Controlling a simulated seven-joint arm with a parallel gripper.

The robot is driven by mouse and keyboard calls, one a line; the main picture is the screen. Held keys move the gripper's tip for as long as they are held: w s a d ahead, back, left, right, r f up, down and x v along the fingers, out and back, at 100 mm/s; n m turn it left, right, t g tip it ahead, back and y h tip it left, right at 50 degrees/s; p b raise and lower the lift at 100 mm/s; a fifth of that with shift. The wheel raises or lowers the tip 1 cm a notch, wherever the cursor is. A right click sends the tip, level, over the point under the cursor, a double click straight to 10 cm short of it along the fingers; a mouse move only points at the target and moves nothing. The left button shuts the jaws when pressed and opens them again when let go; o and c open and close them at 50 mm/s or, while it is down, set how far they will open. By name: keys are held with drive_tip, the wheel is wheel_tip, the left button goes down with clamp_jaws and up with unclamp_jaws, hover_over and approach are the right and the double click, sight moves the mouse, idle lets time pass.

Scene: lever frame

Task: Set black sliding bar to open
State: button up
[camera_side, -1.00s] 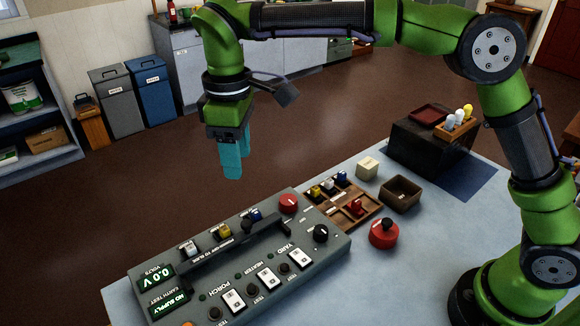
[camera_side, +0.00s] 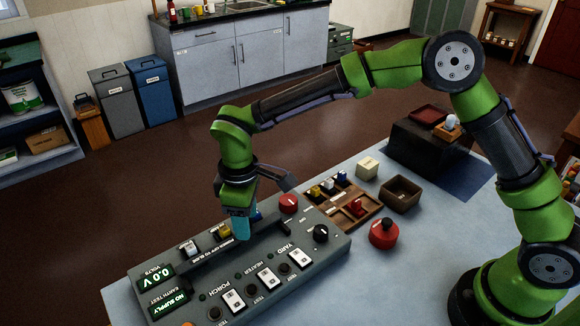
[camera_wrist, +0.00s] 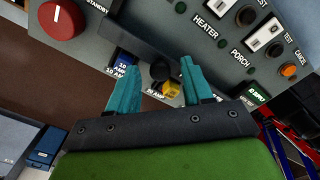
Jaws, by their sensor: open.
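The black sliding bar (camera_side: 272,232) runs along the grey control panel (camera_side: 325,256), in front of a row of coloured blocks. In the wrist view the bar (camera_wrist: 140,38) crosses the panel diagonally, and a round black knob (camera_wrist: 160,70) shows near it. My gripper (camera_side: 240,230) is low over the panel's back part, with its teal fingers pointing down. In the wrist view my gripper (camera_wrist: 157,72) is open, with the knob between its fingertips. I cannot tell whether the fingers touch it. In the side view the gripper hides part of the bar.
The panel carries a yellow block (camera_side: 223,231), a white block (camera_side: 190,248), a red dial (camera_side: 289,203), a black dial (camera_side: 321,233) and white switches (camera_side: 268,279). A wooden tray (camera_side: 368,220) and a red button (camera_side: 384,234) stand to the right.

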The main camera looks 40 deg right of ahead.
clamp_jaws()
idle(0.3)
drive_tip(key=shift+s, duration=1.75)
unclamp_jaws()
wheel_tip(320, 180, up, 17)
drive_tip(key=shift+w, duration=0.1)
